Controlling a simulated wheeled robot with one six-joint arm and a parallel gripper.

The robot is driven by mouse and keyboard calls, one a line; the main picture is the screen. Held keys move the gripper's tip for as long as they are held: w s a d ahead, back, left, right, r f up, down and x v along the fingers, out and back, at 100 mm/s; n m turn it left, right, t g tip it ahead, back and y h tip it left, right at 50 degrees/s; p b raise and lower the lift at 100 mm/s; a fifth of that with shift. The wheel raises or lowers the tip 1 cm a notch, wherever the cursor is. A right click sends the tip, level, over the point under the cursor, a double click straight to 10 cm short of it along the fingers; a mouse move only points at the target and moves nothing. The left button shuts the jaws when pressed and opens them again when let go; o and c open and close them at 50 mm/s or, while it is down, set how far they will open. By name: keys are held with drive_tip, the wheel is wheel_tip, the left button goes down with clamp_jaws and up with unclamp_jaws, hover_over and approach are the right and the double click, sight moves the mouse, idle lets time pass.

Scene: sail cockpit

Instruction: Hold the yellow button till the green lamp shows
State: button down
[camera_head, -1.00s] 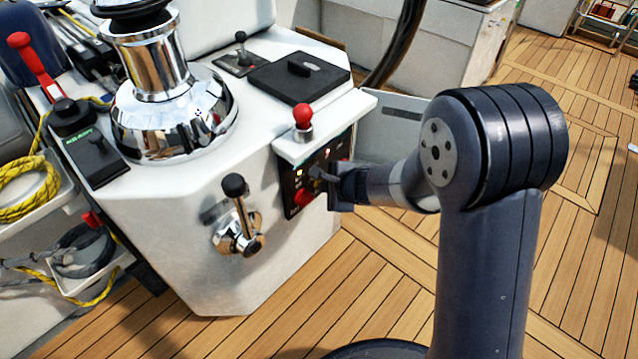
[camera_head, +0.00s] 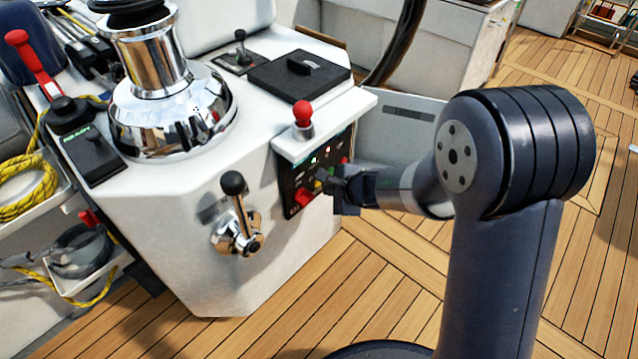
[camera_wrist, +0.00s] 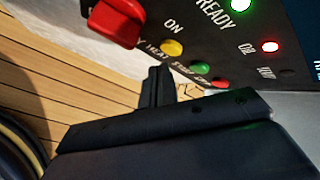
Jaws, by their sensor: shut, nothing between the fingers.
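The yellow button (camera_wrist: 172,48) sits on a dark control panel (camera_head: 292,190), between a red knob (camera_wrist: 115,22) and a green button (camera_wrist: 197,68). It also shows in the head view (camera_head: 317,185). My gripper (camera_wrist: 160,86) is shut and empty; its tips are just below the yellow button in the wrist view and look apart from it. In the head view my gripper (camera_head: 332,181) is in front of the panel and hides part of its right side. The green lamp (camera_wrist: 240,4), beside the word READY, is lit.
A small red button (camera_wrist: 221,84) and a lit red lamp (camera_wrist: 270,46) are on the same panel. Above the panel a red-knobbed lever (camera_head: 303,113) stands on a white ledge. A chrome lever (camera_head: 238,215) sticks out to the left. The wooden deck to the right is open.

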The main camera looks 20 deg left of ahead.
drive_tip(key=d, duration=0.1)
drive_tip(key=s+d+b, duration=0.1)
drive_tip(key=d, duration=0.1)
drive_tip(key=s+d+b, duration=0.1)
drive_tip(key=shift+d, duration=0.3)
idle(0.3)
drive_tip(key=d, duration=0.1)
drive_tip(key=s+d, duration=0.1)
drive_tip(key=d, duration=0.1)
drive_tip(key=shift+s+d, duration=0.2)
drive_tip(key=shift+d, duration=0.05)
idle(0.5)
drive_tip(key=shift+a+p, duration=0.1)
drive_tip(key=shift+p, duration=0.2)
